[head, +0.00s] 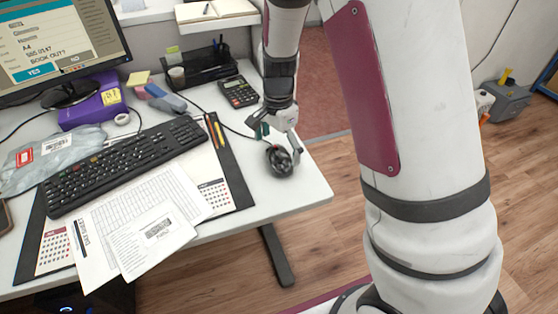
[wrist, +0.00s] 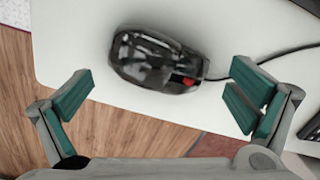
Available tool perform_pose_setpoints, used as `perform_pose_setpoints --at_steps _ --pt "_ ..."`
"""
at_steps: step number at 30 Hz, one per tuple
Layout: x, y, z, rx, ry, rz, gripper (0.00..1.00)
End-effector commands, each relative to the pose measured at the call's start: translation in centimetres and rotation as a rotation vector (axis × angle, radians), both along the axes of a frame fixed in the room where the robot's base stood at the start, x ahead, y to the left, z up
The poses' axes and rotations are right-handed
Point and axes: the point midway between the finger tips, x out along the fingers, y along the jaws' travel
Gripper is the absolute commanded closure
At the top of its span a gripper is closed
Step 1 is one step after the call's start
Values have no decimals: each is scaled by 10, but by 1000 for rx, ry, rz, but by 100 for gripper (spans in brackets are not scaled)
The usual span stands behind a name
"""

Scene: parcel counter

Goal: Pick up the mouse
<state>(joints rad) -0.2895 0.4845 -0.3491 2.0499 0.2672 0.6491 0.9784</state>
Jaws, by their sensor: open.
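The black computer mouse (head: 280,161) lies on the white desk near its right corner in the head view. In the wrist view the mouse (wrist: 158,60) is near the top middle, with a red mark on it and a cable running off to the right. My gripper (head: 278,128) is just above and behind the mouse in the head view. In the wrist view my gripper (wrist: 160,98) is open, with its green-padded fingers wide apart. The mouse lies beyond the fingertips, roughly between them, and nothing is held.
A black keyboard (head: 127,165) and papers (head: 150,222) lie left of the mouse on a dark desk pad. A calculator (head: 238,91) sits behind my gripper. The desk's edge (head: 318,190) is close on the right. Bare desk (head: 262,195) surrounds the mouse.

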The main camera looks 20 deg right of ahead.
Motion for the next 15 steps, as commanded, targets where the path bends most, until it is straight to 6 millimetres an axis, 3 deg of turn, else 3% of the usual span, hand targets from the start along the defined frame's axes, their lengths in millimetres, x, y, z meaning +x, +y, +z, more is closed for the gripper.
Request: perform_pose_setpoints --at_steps 4,12,15 --pt "0 -2 -23 -1 4 0 0" --pt "0 -1 -26 0 1 0 0" --pt "0 -1 -26 0 1 0 23"
